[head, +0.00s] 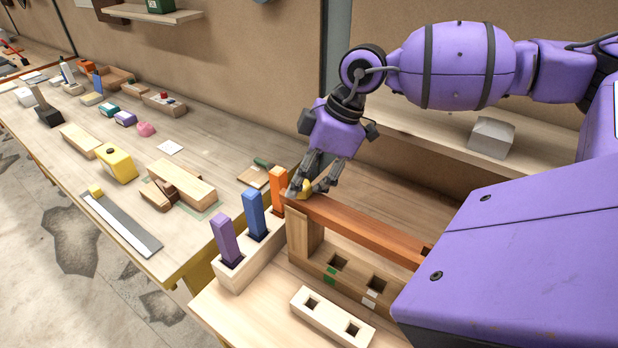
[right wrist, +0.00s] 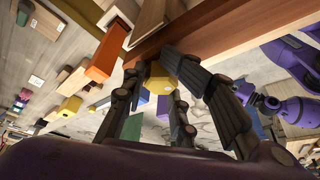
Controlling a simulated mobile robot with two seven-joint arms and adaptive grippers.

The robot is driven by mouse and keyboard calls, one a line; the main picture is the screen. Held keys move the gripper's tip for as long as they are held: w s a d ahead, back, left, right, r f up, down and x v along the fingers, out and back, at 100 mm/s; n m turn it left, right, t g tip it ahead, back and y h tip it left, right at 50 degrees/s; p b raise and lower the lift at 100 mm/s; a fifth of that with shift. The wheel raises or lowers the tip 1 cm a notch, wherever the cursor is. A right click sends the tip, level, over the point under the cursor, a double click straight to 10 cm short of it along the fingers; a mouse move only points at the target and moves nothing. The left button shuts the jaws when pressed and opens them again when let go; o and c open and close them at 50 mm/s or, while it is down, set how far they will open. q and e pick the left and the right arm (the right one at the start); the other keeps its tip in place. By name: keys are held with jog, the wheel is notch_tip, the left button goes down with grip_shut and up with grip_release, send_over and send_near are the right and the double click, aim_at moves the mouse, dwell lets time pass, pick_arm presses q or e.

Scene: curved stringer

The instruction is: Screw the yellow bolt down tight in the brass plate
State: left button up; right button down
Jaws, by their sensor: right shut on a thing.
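The yellow bolt (head: 306,187) is at the left end of a reddish-brown wooden beam in the head view. My right gripper (head: 312,186) reaches down to it from above, its fingers shut around the bolt head. In the right wrist view the yellow, many-sided head (right wrist: 160,76) shows between the dark fingers of my right gripper (right wrist: 165,100). I cannot make out the brass plate clearly; the fingers and the bolt head cover that spot. Another purple arm of mine, with a dark end (right wrist: 252,98), is at the right of the wrist view, too small to read.
The beam (head: 360,228) rests on a wooden stand with square holes (head: 325,262). Orange (head: 278,188), blue (head: 254,213) and purple (head: 225,240) posts stand upright close left in a block. A block with two holes (head: 332,317) lies in front. A shelf with a grey box (head: 491,137) is behind.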

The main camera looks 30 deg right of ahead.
jog(key=c, duration=1.6)
grip_release()
jog(key=shift+w+a+f, duration=0.1)
jog(key=shift+w+a, duration=0.1)
jog(key=o, duration=0.4)
jog(key=shift+w, duration=0.3)
jog(key=shift+s+r, duration=0.15)
jog(key=shift+r, duration=0.05)
jog(key=shift+r, duration=0.2)
jog(key=v, duration=0.7)
jog(key=shift+d, duration=0.35)
jog(key=shift+s, duration=0.1)
